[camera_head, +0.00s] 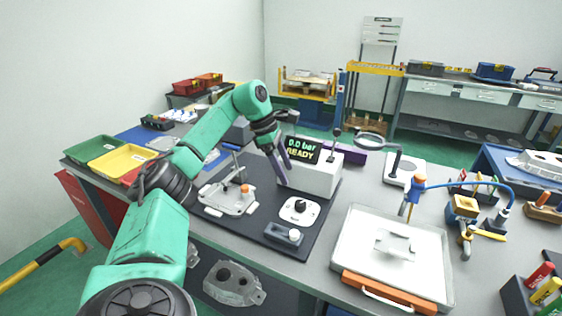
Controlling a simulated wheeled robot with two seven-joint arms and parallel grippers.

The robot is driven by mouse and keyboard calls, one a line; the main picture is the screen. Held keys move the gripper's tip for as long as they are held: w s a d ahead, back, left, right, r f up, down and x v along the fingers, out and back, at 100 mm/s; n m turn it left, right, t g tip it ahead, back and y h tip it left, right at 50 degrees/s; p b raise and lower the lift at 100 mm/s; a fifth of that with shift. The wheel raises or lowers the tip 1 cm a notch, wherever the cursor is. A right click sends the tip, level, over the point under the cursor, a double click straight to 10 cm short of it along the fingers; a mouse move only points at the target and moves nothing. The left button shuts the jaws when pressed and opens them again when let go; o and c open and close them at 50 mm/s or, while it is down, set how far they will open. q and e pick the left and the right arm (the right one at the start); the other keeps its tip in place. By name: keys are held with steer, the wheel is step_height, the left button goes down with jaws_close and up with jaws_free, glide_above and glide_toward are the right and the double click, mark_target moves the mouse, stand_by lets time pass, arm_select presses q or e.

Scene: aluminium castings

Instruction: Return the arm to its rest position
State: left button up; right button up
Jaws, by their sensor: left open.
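My left arm (150,235) is teal with black joints and reaches in from the lower left, bent at the elbow over the table. My left gripper (283,172) points down, with dark fingers beside the left face of a white box (318,178) whose display reads "0.0 bar READY". The gripper is open and I see nothing held in it. I cannot tell whether the fingers touch the box. My right gripper is not in view.
A grey casting (228,198) with an orange knob lies on the dark mat (262,226), left of a white plate (299,210). Green (93,149) and yellow (127,160) trays stand at left.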

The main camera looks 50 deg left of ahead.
arm_select(q)
steer(key=v, duration=0.3)
steer(key=shift+r, duration=0.1)
stand_by(0.3)
